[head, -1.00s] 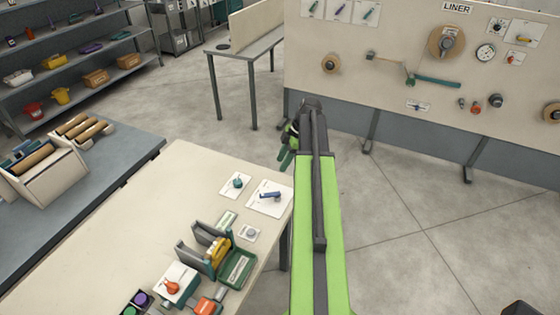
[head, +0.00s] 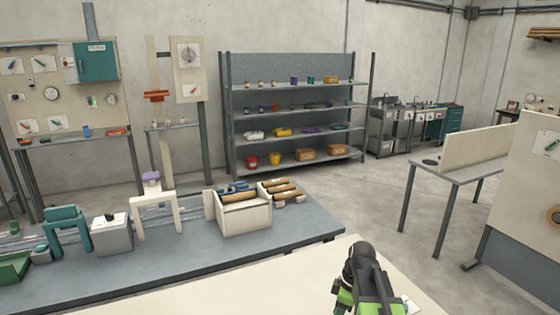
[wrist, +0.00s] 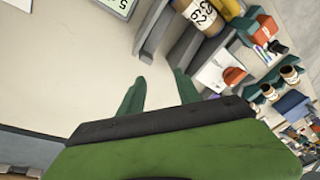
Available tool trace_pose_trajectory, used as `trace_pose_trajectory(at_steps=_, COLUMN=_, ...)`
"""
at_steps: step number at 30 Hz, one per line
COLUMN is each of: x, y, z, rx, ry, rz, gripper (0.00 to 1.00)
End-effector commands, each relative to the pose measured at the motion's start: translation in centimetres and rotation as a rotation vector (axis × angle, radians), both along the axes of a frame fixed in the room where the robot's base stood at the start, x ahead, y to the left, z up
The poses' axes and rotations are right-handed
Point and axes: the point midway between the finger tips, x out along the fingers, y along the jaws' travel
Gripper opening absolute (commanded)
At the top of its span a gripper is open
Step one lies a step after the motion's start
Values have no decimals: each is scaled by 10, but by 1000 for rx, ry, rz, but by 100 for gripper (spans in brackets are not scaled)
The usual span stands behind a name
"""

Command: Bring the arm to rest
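My arm shows at the lower right of the head view, with its dark end joint (head: 362,262) over the cream table (head: 290,290). In the wrist view the two dark green fingers of my gripper (wrist: 158,88) stand apart with an empty gap between them. The cream tabletop shows behind the gap. The gripper holds nothing. In the head view its fingertips are mostly hidden behind the arm.
In the wrist view a grey holder with a labelled roll (wrist: 203,14) stands just beyond the fingers, with small parts to its right. In the head view, a blue-grey bench (head: 180,260) carries a cream box of rolls (head: 243,217). Open floor lies right of the table (head: 420,270).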

Motion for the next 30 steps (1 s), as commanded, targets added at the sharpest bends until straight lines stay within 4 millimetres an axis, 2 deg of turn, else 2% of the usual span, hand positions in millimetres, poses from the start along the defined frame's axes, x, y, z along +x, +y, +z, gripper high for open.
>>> trace_pose_trajectory(at_steps=1, x=-19, y=28, z=-9, rx=-40, ry=21, rz=-82, gripper=40)
trace_pose_trajectory(at_steps=4, x=-39, y=48, z=-13, rx=-117, ry=52, rz=-339, gripper=40)
trace_pose_trajectory(at_steps=9, x=-55, y=31, z=-13, rx=-197, ry=71, rz=-833, gripper=40)
trace_pose_trajectory(at_steps=13, x=-52, y=25, z=-13, rx=-210, ry=81, rz=-1088, gripper=40)
trace_pose_trajectory(at_steps=18, x=-51, y=25, z=-13, rx=-204, ry=91, rz=-1194, gripper=40)
trace_pose_trajectory(at_steps=30, x=-51, y=25, z=-13, rx=-204, ry=92, rz=-1195, gripper=40)
